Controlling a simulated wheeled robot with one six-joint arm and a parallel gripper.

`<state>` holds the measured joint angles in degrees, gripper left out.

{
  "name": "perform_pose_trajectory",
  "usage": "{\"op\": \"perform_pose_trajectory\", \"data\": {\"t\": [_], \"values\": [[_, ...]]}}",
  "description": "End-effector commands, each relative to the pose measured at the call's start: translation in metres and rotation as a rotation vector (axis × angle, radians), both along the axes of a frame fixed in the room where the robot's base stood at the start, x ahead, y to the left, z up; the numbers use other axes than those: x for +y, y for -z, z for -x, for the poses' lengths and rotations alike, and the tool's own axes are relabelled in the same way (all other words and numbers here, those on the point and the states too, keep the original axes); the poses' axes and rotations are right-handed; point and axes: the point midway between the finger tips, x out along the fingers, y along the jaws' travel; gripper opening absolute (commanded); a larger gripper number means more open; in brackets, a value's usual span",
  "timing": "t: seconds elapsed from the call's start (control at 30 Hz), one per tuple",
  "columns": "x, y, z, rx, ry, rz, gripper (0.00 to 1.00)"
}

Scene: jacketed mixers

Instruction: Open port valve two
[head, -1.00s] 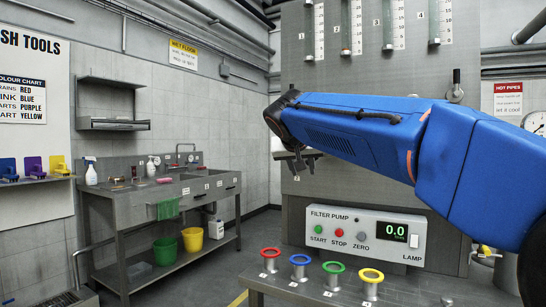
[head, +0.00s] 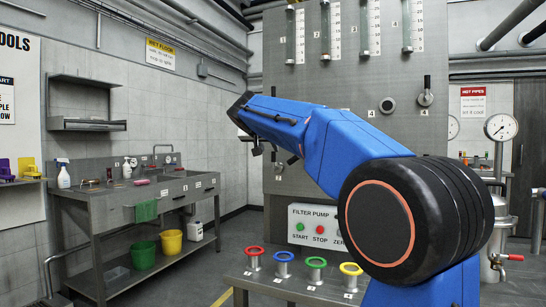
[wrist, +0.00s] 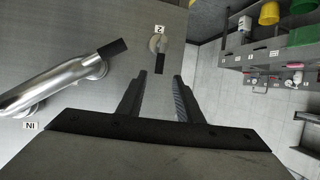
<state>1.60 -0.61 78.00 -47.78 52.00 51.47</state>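In the wrist view, a small round valve (wrist: 157,43) with a dark lever (wrist: 163,61) sits on the grey panel, beside a label marked 2. The lever runs down in the picture, toward my fingers. My gripper (wrist: 161,84) has its two dark fingers apart with nothing between them. The valve lies just beyond the fingertips, with a gap between. In the head view my gripper (head: 263,147) is at the left edge of the tall steel panel (head: 345,80), at the far end of my blue arm. The arm hides much of the panel's middle.
A bent steel pipe (wrist: 55,82) with a black-ended handle and an "IN" label lies left of my fingers in the wrist view. Coloured ring-topped ports (head: 316,262) stand on the front bench. A sink bench (head: 130,195) is at left, with floor between.

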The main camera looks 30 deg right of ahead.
Motion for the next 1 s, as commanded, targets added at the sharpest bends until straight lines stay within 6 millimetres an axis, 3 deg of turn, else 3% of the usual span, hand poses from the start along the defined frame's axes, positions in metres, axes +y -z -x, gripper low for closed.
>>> {"op": "perform_pose_trajectory", "data": {"t": [0.5,0.97,1.0], "values": [[-0.049,0.031,-0.057,0.000,0.001,0.000,0.33],[-0.056,0.036,-0.065,0.000,0.001,0.000,0.33],[-0.056,0.036,-0.065,0.000,0.000,0.000,0.28]]}}
